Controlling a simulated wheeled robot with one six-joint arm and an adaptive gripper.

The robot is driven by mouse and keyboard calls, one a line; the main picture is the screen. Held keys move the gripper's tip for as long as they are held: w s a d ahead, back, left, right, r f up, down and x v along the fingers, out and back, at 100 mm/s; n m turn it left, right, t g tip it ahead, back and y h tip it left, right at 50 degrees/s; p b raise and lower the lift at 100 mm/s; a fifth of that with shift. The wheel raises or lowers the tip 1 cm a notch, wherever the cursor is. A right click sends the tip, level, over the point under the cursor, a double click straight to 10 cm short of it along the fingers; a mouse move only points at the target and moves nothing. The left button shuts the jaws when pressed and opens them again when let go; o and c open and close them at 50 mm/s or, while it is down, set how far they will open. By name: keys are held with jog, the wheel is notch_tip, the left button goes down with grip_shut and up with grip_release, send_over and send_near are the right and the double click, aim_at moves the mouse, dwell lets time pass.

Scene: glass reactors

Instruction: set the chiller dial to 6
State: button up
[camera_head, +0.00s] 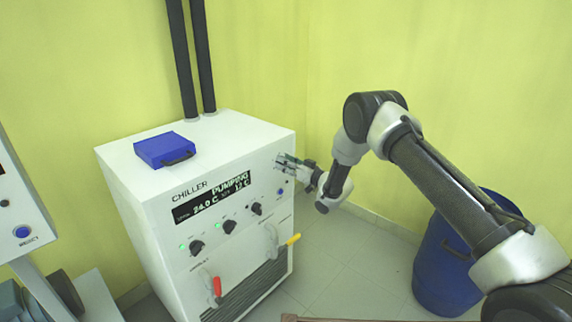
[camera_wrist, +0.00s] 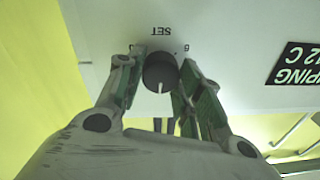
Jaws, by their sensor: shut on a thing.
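The chiller (camera_head: 150,200) is a white cabinet with a black display (camera_head: 212,198) showing PUMPING, 24.0 C and a set value of 12 C. My gripper (camera_head: 290,165) is at the upper right of its front panel. In the wrist view, the panel appears upside down, and my gripper (camera_wrist: 160,78) has one finger on each side of the black dial (camera_wrist: 160,70), shut on it. The dial sits by the inverted word SET, and its white pointer line points down in that picture. Small marks beside the dial are partly hidden by the fingers. In the head view my gripper hides the dial.
Lower on the panel are several black knobs (camera_head: 196,247), a red-handled valve (camera_head: 216,287) and a yellow-handled valve (camera_head: 292,240). A blue box (camera_head: 165,149) lies on top of the chiller. A blue barrel (camera_head: 440,265) stands right. Floor between is clear.

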jog(key=n, duration=1.3)
jog(key=n+h, duration=0.1)
jog(key=n, duration=1.3)
jog(key=shift+s+f, duration=0.2)
jog(key=shift+n, duration=0.3)
jog(key=o, duration=1)
jog(key=shift+r, duration=0.1)
jog(key=shift+o, duration=0.2)
jog(key=v, duration=1.2)
jog(key=shift+r, duration=0.25)
